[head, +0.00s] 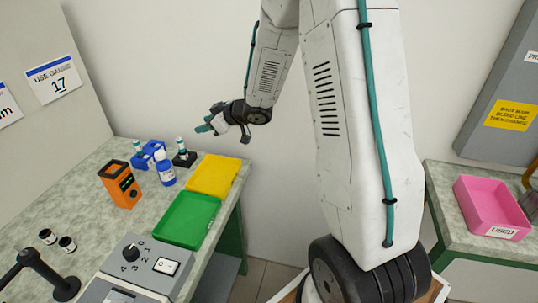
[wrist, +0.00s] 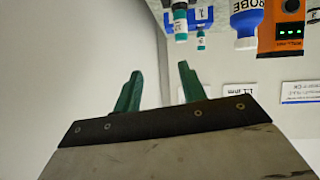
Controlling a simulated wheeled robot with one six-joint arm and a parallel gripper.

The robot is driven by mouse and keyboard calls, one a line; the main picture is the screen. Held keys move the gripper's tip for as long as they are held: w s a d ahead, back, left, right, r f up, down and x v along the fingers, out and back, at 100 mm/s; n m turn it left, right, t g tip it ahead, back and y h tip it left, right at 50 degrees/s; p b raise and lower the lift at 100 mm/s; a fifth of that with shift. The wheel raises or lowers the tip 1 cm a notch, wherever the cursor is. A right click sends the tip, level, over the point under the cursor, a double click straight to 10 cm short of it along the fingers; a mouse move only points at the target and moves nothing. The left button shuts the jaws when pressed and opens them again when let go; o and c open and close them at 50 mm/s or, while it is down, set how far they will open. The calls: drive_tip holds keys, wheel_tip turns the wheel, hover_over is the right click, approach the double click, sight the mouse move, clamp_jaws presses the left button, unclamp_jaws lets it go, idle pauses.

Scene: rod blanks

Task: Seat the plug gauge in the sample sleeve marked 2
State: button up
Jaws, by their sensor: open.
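My gripper (head: 224,131) is open and empty, raised above the back end of the left bench; its two green fingers also show apart in the wrist view (wrist: 160,74). A teal and white gauge-like piece (head: 181,145) stands upright in a small black block (head: 184,159). A similar piece (head: 137,146) stands by a blue holder (head: 150,154). Both pieces show in the wrist view, the nearer one (wrist: 181,28) and the farther one (wrist: 201,42). Two short black cylinders with pale labels, perhaps the sleeves (head: 47,236) (head: 67,244), stand at the bench's left. Their numbers are unreadable.
A blue-and-white bottle (head: 165,170) and an orange device (head: 120,186) stand near the holder. Yellow (head: 232,164) and green (head: 187,222) trays lie along the bench edge. A switch box (head: 142,262) and black post (head: 35,268) are in front. A pink bin marked USED (head: 490,208) is right.

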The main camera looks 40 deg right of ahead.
drive_tip(key=s+d+r+m+g+h, duration=0.1)
drive_tip(key=s+d+r+m+h, duration=0.2)
drive_tip(key=s+r, duration=0.35)
drive_tip(key=s+d+r+m+g+h, duration=0.1)
drive_tip(key=s+r+m+g+h, duration=0.1)
drive_tip(key=s+r+h, duration=0.45)
drive_tip(key=s+a+m+g+y, duration=0.1)
drive_tip(key=s+a+g+y, duration=0.1)
drive_tip(key=s, duration=1.2)
drive_tip(key=s+a+r+m+g+y, duration=0.1)
drive_tip(key=s+a+g, duration=0.3)
drive_tip(key=s, duration=1)
drive_tip(key=a, duration=0.3)
drive_tip(key=shift+a+g+y, duration=0.15)
drive_tip(key=shift+g+y, duration=0.2)
drive_tip(key=shift+g, duration=0.05)
